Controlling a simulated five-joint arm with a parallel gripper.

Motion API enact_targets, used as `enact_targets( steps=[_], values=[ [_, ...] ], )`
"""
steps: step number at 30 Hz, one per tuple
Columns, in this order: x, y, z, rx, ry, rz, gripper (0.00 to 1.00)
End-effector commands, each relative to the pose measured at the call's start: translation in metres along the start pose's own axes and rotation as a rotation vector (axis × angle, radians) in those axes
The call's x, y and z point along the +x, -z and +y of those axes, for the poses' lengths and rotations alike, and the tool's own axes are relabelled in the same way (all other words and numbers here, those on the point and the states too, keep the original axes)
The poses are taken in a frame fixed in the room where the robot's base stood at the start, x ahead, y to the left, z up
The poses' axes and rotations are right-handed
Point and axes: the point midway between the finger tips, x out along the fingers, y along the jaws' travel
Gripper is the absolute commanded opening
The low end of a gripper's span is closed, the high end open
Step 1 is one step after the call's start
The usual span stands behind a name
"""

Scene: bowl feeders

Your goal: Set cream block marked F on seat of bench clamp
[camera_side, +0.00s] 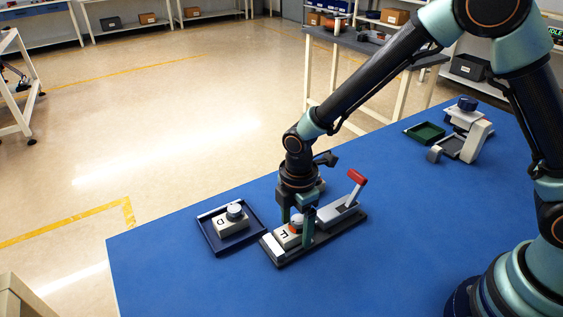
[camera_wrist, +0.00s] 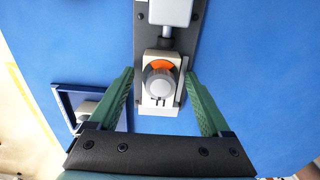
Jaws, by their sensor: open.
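The cream block marked F (camera_side: 288,237) sits on the seat end of the bench clamp (camera_side: 318,239), with a grey round knob and an orange patch on top. It also shows in the wrist view (camera_wrist: 161,82), just in front of the clamp's grey plunger (camera_wrist: 166,33); whether they touch I cannot tell. The clamp's red lever (camera_side: 357,178) is raised and tilted. My gripper (camera_side: 297,222) is lowered around the block. Its green fingers stand apart on either side, with gaps between them and the block in the wrist view (camera_wrist: 160,75).
A dark blue tray (camera_side: 211,239) beside the clamp holds another cream block with a knob (camera_side: 232,226). A green tray (camera_side: 425,131) and a grey and white fixture (camera_side: 475,138) stand at the back right. The blue table in front is clear.

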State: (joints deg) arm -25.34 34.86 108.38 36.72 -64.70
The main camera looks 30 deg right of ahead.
Motion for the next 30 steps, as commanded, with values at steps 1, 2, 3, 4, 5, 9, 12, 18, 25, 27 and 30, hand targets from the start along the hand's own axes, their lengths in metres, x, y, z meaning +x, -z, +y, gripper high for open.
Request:
enact_targets(
  steps=[1,2,3,4,5,9,12,18,25,27,30],
  values=[
    [0.0,0.0,0.0,0.0,0.0,0.0,0.82],
    [-0.001,0.0,0.0,0.0,0.0,0.0,0.82],
    [-0.003,0.0,0.0,0.0,-0.001,0.0,0.82],
    [-0.004,0.0,0.0,0.0,-0.001,0.001,0.82],
    [-0.007,0.0,0.001,0.0,-0.002,0.001,0.82],
    [-0.028,0.001,0.001,0.0,-0.005,0.002,0.82],
    [-0.049,0.001,0.002,0.0,-0.007,0.003,0.82],
    [-0.089,0.001,0.001,0.0,-0.005,0.003,0.82],
    [-0.117,0.0,0.001,0.0,-0.002,0.001,0.82],
    [-0.122,-0.001,0.0,0.005,-0.002,0.001,0.82],
    [-0.132,-0.008,0.0,0.056,-0.018,0.009,0.82]
  ],
)
